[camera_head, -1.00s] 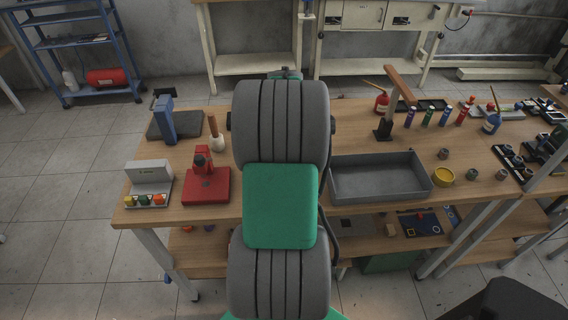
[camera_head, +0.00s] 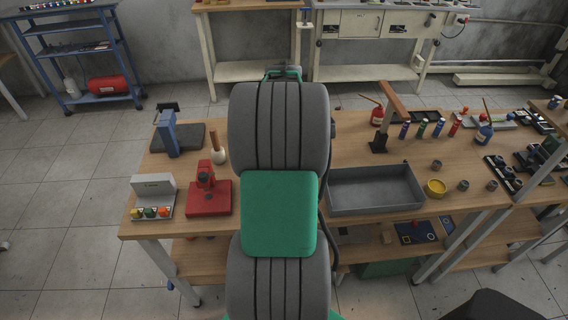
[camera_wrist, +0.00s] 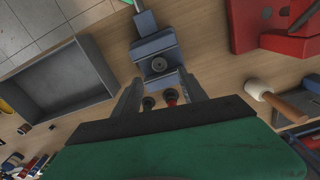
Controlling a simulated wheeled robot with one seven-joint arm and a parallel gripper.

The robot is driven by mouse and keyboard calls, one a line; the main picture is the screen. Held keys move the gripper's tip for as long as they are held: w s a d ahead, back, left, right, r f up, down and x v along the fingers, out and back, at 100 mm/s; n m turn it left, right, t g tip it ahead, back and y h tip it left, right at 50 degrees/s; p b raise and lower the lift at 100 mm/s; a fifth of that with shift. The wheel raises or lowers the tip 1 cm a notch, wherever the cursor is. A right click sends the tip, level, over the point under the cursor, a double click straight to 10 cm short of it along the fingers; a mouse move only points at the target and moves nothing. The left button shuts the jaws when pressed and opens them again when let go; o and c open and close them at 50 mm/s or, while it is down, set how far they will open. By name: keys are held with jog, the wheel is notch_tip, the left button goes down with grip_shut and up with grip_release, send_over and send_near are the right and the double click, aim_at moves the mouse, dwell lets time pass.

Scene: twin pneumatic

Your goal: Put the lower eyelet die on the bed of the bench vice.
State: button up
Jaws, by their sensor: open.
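A blue-grey bench vice (camera_wrist: 160,45) stands on the wooden table in the wrist view; my arm hides it in the head view. A small round grey part with a dark centre (camera_wrist: 159,64), which looks like the lower eyelet die, sits on the vice between its blocks. My gripper (camera_wrist: 160,78) is open, with its two fingers apart on either side of the near end of the vice. Nothing is clearly held between them. The fingers are hidden in the head view, so I cannot tell their exact height above the vice.
A grey tray (camera_head: 331,206) is right of my arm, a red press (camera_head: 208,198) left of it. A mallet (camera_wrist: 258,90) lies near the vice. Small grey cylinders (camera_head: 463,185) stand beside a yellow cup (camera_head: 436,188).

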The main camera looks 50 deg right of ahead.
notch_tip(320, 180, up, 5)
jog(key=p, duration=0.2)
jog(key=w+a+r+n+t+h, duration=0.1)
jog(key=w+a+r+n, duration=0.2)
jog(key=a, duration=0.5)
jog(key=w+a+r+n, duration=0.1)
jog(key=w+a+r, duration=0.1)
jog(key=w+a, duration=0.35)
jog(key=s+a+r+n+t, duration=0.1)
jog(key=s+a+n, duration=0.1)
jog(key=a, duration=0.9)
jog(key=s+a+r+n+t+y, duration=0.1)
jog(key=a+n, duration=0.4)
jog(key=a, duration=0.7)
jog(key=shift+s+r+t, duration=0.15)
jog(key=shift+s+t, duration=0.45)
jog(key=shift+s, duration=0.4)
jog(key=shift+d, duration=0.1)
